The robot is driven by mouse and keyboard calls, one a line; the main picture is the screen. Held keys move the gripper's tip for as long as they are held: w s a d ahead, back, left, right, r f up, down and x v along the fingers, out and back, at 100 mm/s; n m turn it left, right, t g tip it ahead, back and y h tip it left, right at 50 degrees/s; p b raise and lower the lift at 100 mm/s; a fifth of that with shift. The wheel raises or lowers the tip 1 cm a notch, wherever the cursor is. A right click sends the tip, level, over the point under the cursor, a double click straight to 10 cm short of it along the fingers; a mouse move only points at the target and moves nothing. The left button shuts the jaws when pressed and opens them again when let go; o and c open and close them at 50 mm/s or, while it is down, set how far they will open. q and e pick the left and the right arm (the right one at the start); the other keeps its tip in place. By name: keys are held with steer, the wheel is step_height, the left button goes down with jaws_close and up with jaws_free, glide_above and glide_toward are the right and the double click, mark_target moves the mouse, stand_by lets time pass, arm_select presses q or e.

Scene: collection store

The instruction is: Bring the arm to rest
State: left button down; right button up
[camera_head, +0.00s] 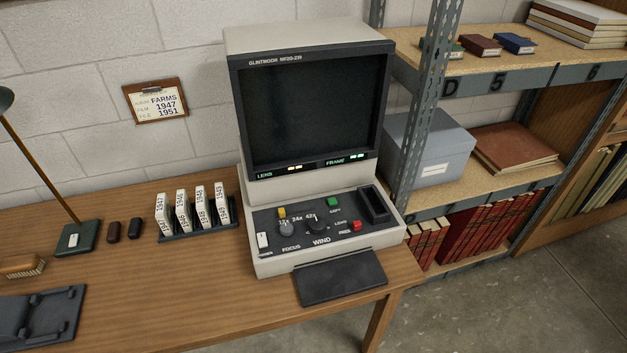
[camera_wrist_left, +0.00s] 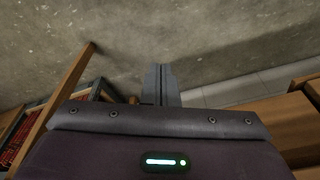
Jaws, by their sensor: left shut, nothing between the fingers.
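My left gripper (camera_wrist_left: 159,85) shows in the left wrist view with its two fingers together, shut and empty. It points toward the grey floor (camera_wrist_left: 140,35), clear of any object. Neither of my arms or grippers shows in the head view. My right gripper is in no view.
A microfilm reader (camera_head: 310,190) with a dark screen stands on the wooden table (camera_head: 200,290). Several white film boxes (camera_head: 190,210) stand in a rack to its left. A metal shelf unit (camera_head: 430,90) is on the right. The floor (camera_head: 560,290) at lower right is clear.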

arm_select(q)
steer(key=s+a+f, duration=0.1)
steer(key=s+f, duration=0.8)
steer(key=s+a+f+g+b, duration=0.1)
steer(key=s+a+f, duration=0.1)
steer(key=s+f, duration=0.8)
steer(key=shift+a+b, duration=0.25)
steer(key=shift+b, duration=0.05)
steer(key=shift+s+f, duration=0.1)
